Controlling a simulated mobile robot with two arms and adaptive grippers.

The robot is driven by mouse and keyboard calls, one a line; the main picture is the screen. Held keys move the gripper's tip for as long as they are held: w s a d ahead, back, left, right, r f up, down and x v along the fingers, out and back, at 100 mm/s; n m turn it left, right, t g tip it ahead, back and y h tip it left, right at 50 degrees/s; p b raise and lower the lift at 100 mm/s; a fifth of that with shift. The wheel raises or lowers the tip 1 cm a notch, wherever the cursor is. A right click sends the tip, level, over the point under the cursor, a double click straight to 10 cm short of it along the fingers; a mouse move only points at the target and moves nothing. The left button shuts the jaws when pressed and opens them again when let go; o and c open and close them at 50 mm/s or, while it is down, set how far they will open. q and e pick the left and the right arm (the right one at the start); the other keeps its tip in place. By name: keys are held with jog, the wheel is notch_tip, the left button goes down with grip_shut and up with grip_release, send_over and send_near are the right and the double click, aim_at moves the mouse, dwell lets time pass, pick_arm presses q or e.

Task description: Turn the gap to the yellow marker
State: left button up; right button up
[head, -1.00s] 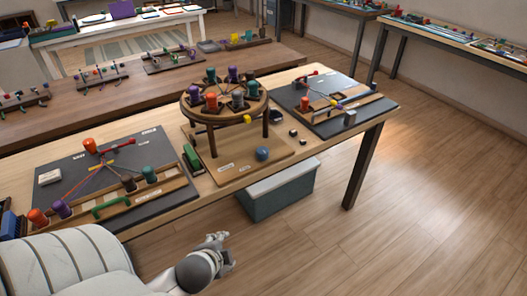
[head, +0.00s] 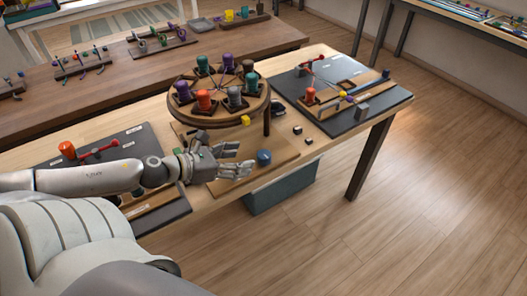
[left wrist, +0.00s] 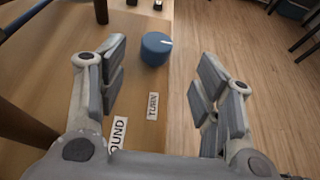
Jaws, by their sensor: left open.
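The round wooden braiding disc (head: 220,117) stands on legs over a wooden base. Several orange, purple, teal and grey bobbins sit around its top, with cords meeting at the middle. I cannot tell surely which space is the gap. The yellow marker (head: 246,120) is at the disc's front right rim. A blue round knob (head: 264,157) is on the base; in the left wrist view the knob (left wrist: 155,50) shows a white line on top. My left gripper (head: 243,160) is open and empty, just left of the knob, with its fingers pointing towards it. My right gripper is out of view.
Dark boards with bobbins and cords lie left (head: 128,142) and right (head: 385,100) of the disc. Small black blocks (head: 297,130) lie right of the base. A disc leg (head: 267,122) stands behind the knob. A teal bin (head: 283,190) is below the table. My arm hides part of the left board.

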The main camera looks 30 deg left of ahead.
aim_at(262, 155)
pick_arm(q)
jog(key=b+x, duration=0.1)
jog(key=x, duration=0.2)
jog(key=shift+a+f, duration=0.1)
jog(key=shift+f, duration=0.05)
jog(key=shift+b+x, duration=0.7)
jog(key=shift+x, duration=0.35)
jog(key=shift+w, duration=0.25)
jog(key=shift+w+d+f, duration=0.2)
jog(key=shift+w+f, duration=0.05)
jog(key=shift+w, duration=0.5)
jog(key=shift+w+d+f, duration=0.15)
jog(key=shift+w+f, duration=0.05)
jog(key=shift+w, duration=0.2)
jog(key=shift+w+d+f, duration=0.15)
jog(key=shift+w+f, duration=0.05)
jog(key=shift+w, duration=0.1)
jog(key=shift+w+d+f, duration=0.15)
jog(key=shift+w+d, duration=0.05)
jog(key=shift+w, duration=0.05)
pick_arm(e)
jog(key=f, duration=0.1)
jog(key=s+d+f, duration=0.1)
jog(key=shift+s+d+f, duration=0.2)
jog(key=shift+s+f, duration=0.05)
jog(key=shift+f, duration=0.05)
